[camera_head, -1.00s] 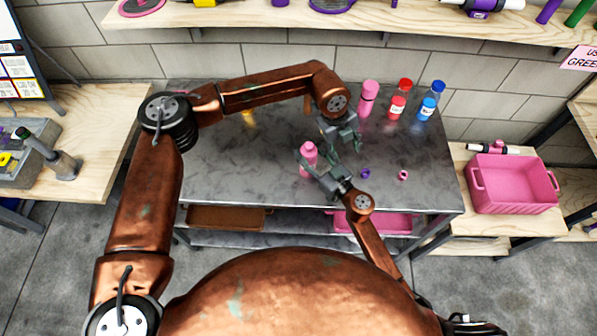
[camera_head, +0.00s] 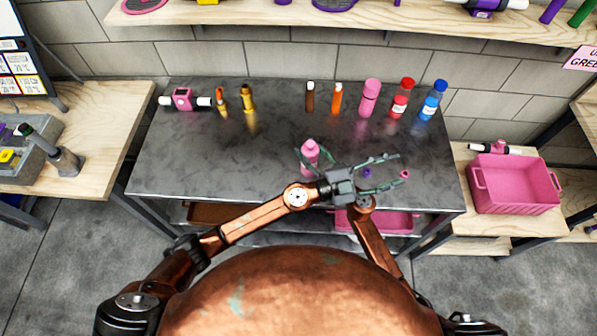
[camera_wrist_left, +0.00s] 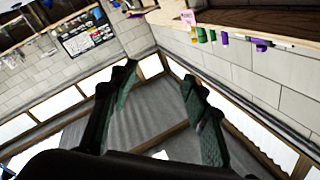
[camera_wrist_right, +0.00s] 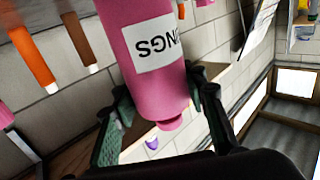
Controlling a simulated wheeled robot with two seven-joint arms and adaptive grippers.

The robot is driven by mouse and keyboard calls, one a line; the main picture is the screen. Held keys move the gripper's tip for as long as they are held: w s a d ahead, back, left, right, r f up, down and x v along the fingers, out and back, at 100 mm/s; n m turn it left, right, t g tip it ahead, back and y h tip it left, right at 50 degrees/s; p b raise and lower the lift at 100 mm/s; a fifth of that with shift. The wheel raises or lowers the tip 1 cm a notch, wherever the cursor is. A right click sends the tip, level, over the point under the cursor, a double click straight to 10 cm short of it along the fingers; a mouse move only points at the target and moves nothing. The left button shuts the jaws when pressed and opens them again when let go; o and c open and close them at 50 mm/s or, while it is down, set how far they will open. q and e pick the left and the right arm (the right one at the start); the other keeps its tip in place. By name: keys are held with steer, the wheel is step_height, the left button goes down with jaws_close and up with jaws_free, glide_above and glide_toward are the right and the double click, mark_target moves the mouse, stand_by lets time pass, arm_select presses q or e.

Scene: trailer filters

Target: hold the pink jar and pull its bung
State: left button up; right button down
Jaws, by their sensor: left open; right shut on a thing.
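The pink jar (camera_head: 310,153) is at the front middle of the grey table, between the fingers of my right gripper (camera_head: 313,160), which is shut on it. In the right wrist view the jar (camera_wrist_right: 150,62) fills the middle, with a white lettered label shown upside down. A small pink knob, apparently the bung (camera_wrist_right: 170,123), shows at its lower end in that picture. I cannot tell whether the jar touches the table. My left gripper (camera_head: 397,169) is open and empty, to the right of the jar, its fingers pointing right.
A taller pink bottle (camera_head: 369,98), a red-capped bottle (camera_head: 402,97) and a blue-capped one (camera_head: 433,101) stand behind. A pink crate (camera_head: 513,185) is at right.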

arm_select(q)
steer(key=w+a+f+n+t+y, duration=0.2)
steer(key=a+n+t, duration=0.2)
steer(key=a+n, duration=0.15)
steer(key=w+a+f+n+t+y, duration=0.1)
steer(key=w+a+n+t+y, duration=0.1)
steer(key=a+n+t, duration=0.35)
arm_select(e)
steer(key=shift+r, duration=0.1)
arm_select(q)
steer(key=n+t+y, duration=0.2)
steer(key=n+y, duration=0.5)
steer(key=y, duration=0.2)
glide_toward(311, 141)
steer(key=x, duration=1)
steer(key=shift+f, duration=0.3)
steer(key=shift+c, duration=0.4)
steer(key=shift+a, duration=0.1)
jaws_close()
steer(key=shift+r, duration=0.2)
steer(key=shift+r, duration=0.95)
